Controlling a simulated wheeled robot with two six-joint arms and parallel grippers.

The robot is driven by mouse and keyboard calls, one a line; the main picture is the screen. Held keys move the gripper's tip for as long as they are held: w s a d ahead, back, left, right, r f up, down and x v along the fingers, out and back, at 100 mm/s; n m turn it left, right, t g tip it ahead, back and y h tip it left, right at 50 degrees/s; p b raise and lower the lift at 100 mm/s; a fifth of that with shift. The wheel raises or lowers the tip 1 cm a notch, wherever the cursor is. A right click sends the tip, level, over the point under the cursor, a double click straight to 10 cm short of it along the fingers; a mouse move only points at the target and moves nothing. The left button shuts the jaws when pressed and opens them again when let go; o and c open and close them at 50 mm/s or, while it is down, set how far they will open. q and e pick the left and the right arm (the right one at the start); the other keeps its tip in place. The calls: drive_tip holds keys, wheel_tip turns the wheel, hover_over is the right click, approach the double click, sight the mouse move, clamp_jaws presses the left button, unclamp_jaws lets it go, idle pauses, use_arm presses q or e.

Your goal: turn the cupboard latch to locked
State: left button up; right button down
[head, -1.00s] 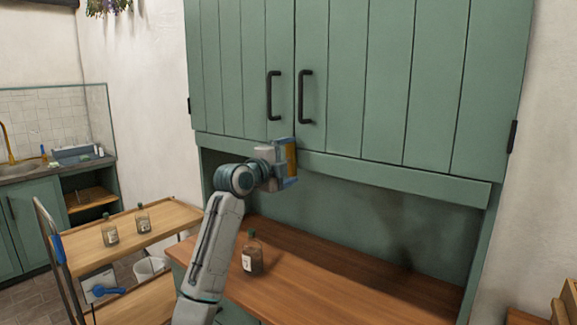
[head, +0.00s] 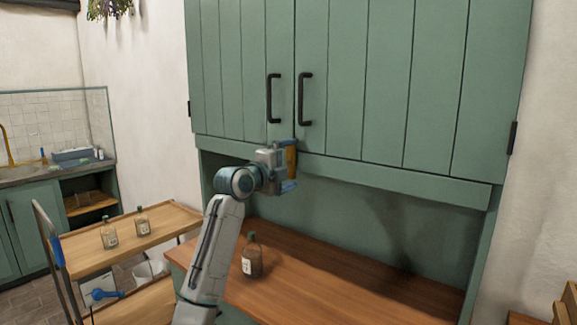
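The green cupboard (head: 390,85) has two plank doors, both closed, with a black handle (head: 273,98) on the left door and another black handle (head: 305,98) on the right door. My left gripper (head: 291,166) is raised at the rail just below the meeting line of the doors. An ochre piece (head: 291,160) shows at its fingers; I cannot tell whether it is the latch or part of the gripper. The latch is not clearly seen and may be hidden behind the gripper. My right gripper is not in view.
A brown bottle (head: 252,258) stands on the wooden counter (head: 330,285) below the cupboard, close to my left arm. A wooden trolley (head: 165,228) at left carries two bottles. The counter's right part is clear.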

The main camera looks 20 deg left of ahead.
use_arm(q)
drive_tip(key=shift+s, duration=0.1)
drive_tip(key=shift+s+a, duration=0.1)
drive_tip(key=shift+s, duration=0.15)
drive_tip(key=b+v, duration=0.3)
drive_tip(key=v, duration=0.7)
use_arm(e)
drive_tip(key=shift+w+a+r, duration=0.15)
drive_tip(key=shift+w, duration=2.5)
